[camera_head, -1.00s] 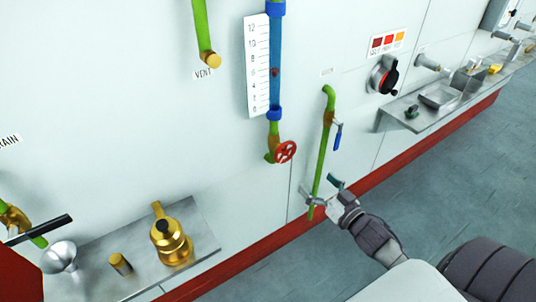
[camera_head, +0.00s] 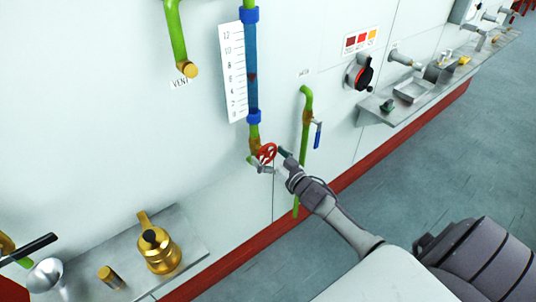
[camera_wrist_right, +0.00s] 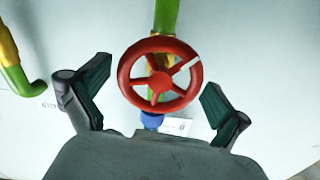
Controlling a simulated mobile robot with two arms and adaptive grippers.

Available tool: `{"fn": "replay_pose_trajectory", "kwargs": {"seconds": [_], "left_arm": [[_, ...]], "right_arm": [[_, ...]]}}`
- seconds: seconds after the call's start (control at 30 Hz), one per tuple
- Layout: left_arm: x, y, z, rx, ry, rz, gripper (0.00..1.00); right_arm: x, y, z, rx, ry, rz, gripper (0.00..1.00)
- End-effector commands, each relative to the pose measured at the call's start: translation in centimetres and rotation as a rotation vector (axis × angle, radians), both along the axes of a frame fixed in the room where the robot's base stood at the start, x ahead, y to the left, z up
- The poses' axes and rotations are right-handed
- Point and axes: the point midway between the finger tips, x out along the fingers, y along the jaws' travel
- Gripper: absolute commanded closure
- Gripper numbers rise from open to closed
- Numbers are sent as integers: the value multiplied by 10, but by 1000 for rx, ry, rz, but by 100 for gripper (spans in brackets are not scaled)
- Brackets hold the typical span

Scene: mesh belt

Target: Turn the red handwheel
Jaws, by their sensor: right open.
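The red handwheel (camera_head: 266,153) sits at the foot of the blue sight tube on the white wall panel, beside a green pipe end. In the right wrist view the red handwheel (camera_wrist_right: 160,74) faces me between the fingers, with a white mark on its upper right rim. My right gripper (camera_head: 274,161) is at the wheel in the head view. In the wrist view my right gripper (camera_wrist_right: 152,92) is open, one finger on each side of the wheel, with a gap on both sides.
A green pipe with a blue lever (camera_head: 317,135) runs just right of the wheel. A steel shelf (camera_head: 190,245) with a brass pot (camera_head: 158,250) is at lower left. Another shelf (camera_head: 420,105) with fittings and a black knob (camera_head: 360,76) are at right.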

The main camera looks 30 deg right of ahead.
Motion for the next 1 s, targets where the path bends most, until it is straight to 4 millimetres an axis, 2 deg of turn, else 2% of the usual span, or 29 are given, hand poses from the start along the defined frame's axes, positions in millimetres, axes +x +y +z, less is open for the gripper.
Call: {"fn": "replay_pose_trajectory", "kwargs": {"seconds": [0.2,0.27,0.5,0.53,0.77,1.0], "left_arm": [[0,-1,0,-1,0,1,60],[0,-1,0,-1,-1,1,60],[1,-2,0,-2,-2,1,60],[1,-2,0,-2,-2,1,60],[2,-2,0,-3,-3,1,60],[3,-3,-3,-3,-4,0,60]], "right_arm": [[0,0,0,0,0,0,0],[0,0,0,0,0,0,8],[0,0,0,0,0,0,48],[0,0,0,0,0,0,51],[0,0,0,-22,-2,0,51],[0,0,-1,-134,-10,0,51]]}}
